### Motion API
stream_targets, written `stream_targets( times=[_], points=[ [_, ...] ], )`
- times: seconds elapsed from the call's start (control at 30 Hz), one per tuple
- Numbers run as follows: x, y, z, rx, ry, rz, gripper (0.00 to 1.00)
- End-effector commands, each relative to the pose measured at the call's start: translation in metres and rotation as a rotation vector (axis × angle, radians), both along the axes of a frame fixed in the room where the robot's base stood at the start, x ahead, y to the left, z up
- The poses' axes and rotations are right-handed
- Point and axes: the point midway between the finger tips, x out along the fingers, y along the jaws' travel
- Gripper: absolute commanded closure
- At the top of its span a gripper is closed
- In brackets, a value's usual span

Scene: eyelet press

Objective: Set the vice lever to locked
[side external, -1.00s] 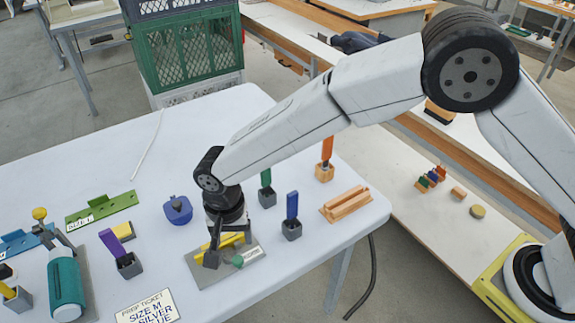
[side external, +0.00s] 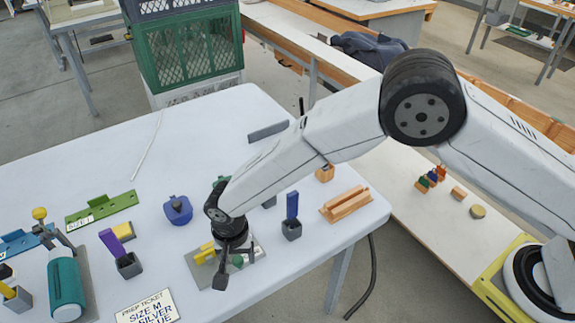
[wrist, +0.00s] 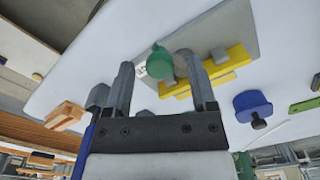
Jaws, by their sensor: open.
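The vice is a yellow fixture on a grey base plate (side external: 203,272), partly hidden by my gripper in the side view. Its yellow body (wrist: 215,68) lies across the plate in the wrist view. A round green knob (wrist: 158,62), seemingly the lever's end, stands beside a grey round part (wrist: 184,62). My gripper (wrist: 162,82) is open and empty, with the green knob between the lines of its two fingers. I cannot tell whether the fingers touch it. In the side view my gripper (side external: 236,266) points down low over the plate's right part. A small white label sits by the knob.
A blue tag in a grey holder (side external: 292,229) and a wooden grooved block (side external: 346,204) stand to the right. A blue round pot (side external: 178,210) stands behind left.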

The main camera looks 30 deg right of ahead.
Motion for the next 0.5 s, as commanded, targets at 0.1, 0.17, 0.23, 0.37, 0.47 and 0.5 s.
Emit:
stream_targets(
  times=[0.1,0.17,0.23,0.37,0.47,0.5],
  points=[
    [0.0000,0.0000,-0.0014,0.000,0.000,0.000,0.27],
    [0.0000,0.0000,-0.0013,0.000,0.000,0.000,0.27],
    [0.0000,0.0000,-0.0013,0.000,0.000,0.000,0.27],
    [0.0000,0.0000,-0.0012,0.000,0.000,0.000,0.59],
    [0.0000,0.0000,-0.0011,0.000,0.000,0.000,0.91],
    [0.0000,0.0000,-0.0011,0.000,0.000,0.000,1.00]
  ],
)
